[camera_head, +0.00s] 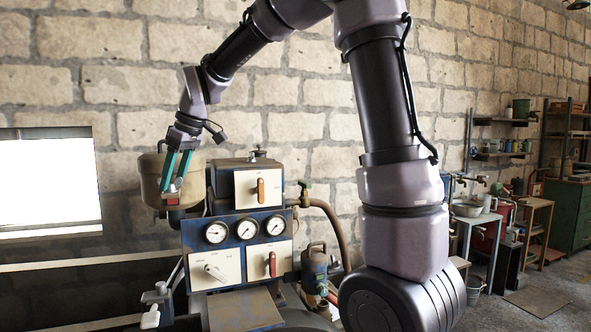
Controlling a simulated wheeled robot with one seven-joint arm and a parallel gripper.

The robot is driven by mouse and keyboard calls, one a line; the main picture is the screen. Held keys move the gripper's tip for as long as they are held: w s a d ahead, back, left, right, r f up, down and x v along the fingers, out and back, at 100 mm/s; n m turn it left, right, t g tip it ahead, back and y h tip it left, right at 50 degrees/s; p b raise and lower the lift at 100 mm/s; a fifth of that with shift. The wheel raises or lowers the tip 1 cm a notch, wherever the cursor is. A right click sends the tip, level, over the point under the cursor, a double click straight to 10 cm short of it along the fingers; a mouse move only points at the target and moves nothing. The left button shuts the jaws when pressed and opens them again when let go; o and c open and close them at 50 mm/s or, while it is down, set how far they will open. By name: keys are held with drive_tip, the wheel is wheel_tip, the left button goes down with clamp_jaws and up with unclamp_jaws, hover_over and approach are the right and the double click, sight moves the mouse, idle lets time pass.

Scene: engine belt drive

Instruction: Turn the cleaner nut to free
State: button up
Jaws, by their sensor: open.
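A beige rounded canister (150,170), which looks like the air cleaner, stands at the left of the engine unit. A small dark part (160,146) sticks up at its top, beside my fingers; I cannot tell whether it is the cleaner nut. My gripper (173,184) points down in front of the canister, its two teal fingers apart with a gap between them. A small reddish-grey part shows near the fingertips. I cannot tell whether the fingers touch anything. My wrist and fingers hide part of the canister.
The blue panel beside the canister carries gauges (247,228), a red lever (272,264) and a pale lever (215,272). A brown hose (328,215) curves at its right. A bright window (45,185) is at left. Shelves and a green cabinet (570,215) stand far right.

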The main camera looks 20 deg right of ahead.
drive_tip(key=m, duration=0.2)
drive_tip(key=m+t+h, duration=0.1)
drive_tip(key=m, duration=0.3)
drive_tip(key=shift+s+a+t+h, duration=0.25)
drive_tip(key=shift+a+t+h, duration=0.05)
drive_tip(key=shift+h, duration=0.1)
drive_tip(key=m, duration=0.1)
drive_tip(key=m+h, duration=0.1)
drive_tip(key=m, duration=0.1)
drive_tip(key=m+h, duration=0.1)
drive_tip(key=m, duration=0.1)
drive_tip(key=shift+a, duration=0.25)
drive_tip(key=v, duration=1.1)
drive_tip(key=s+d+f+m+t, duration=0.1)
drive_tip(key=s+d+f, duration=0.1)
drive_tip(key=s+d, duration=0.3)
drive_tip(key=s+d+f+m+y, duration=0.1)
drive_tip(key=s+d, duration=0.4)
drive_tip(key=d, duration=0.6)
drive_tip(key=s+d+f+m+t+y, duration=0.1)
drive_tip(key=s+d+f, duration=0.3)
drive_tip(key=d, duration=0.4)
drive_tip(key=shift+s+d+m+t, duration=0.3)
drive_tip(key=shift+s+m, duration=0.2)
drive_tip(key=shift+s, duration=0.1)
